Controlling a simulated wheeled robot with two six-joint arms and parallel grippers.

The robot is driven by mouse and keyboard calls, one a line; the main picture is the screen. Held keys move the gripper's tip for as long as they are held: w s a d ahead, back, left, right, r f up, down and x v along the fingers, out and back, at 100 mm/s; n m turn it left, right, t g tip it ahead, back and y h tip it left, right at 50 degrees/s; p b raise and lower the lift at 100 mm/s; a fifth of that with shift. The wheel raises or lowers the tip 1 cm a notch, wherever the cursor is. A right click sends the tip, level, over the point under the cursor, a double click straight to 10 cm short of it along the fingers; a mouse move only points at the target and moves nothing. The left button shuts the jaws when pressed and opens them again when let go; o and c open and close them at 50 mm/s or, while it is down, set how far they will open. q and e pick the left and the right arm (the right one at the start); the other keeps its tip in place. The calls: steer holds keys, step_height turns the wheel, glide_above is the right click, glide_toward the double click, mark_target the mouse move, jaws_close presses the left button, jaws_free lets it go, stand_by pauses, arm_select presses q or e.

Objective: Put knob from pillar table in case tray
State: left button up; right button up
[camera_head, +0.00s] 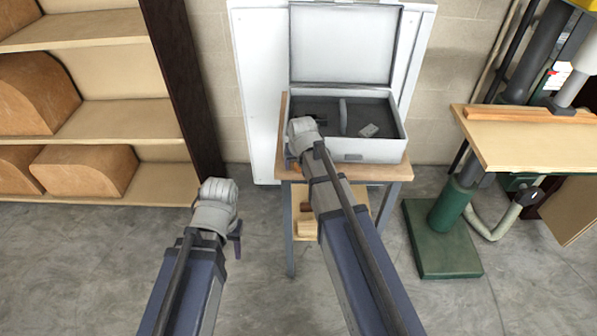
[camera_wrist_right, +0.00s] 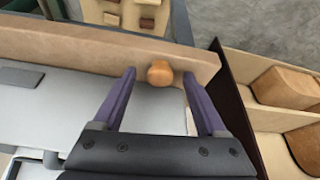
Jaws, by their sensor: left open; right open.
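An orange-brown knob (camera_wrist_right: 160,73) sits on the light wooden top of the small table (camera_wrist_right: 60,40) in the right wrist view. My right gripper (camera_wrist_right: 160,90) is open, with its two purple fingers on either side of the knob and apart from it. In the head view the right gripper is at the left front of this table (camera_head: 398,172), mostly hidden by its own wrist. The open grey case (camera_head: 365,150) stands on the table with its lid up. Its dark tray (camera_head: 385,112) has a divider and a small grey piece inside. My left gripper (camera_head: 237,243) is open above the floor at left.
A wooden shelf unit (camera_head: 100,120) with curved brown blocks stands at the left. A green machine stand (camera_head: 440,240) with a wooden top (camera_head: 530,140) is at the right. Wooden blocks (camera_head: 307,226) lie on the table's lower shelf. The floor between is clear.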

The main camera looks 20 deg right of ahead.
steer(key=shift+c, duration=0.3)
jaws_close()
stand_by(0.3)
